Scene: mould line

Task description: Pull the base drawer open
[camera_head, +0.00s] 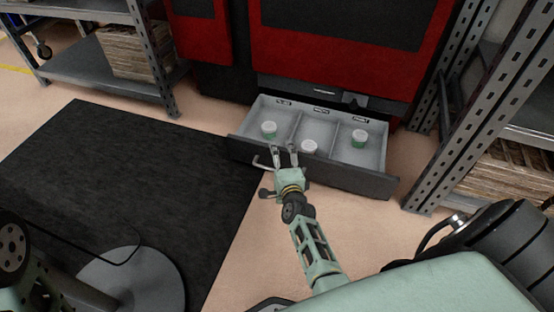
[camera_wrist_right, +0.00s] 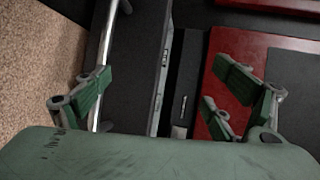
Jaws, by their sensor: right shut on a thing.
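The base drawer (camera_head: 335,177) is pulled out below the red machine, with its dark front and grey inside showing. My left gripper is not in view.
The red machine (camera_head: 340,55) stands behind the drawer. Metal shelving stands at the left (camera_head: 110,75) and close by at the right (camera_head: 430,165). A black mat (camera_head: 130,180) lies on the floor left of the drawer. Bare floor shows in front.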

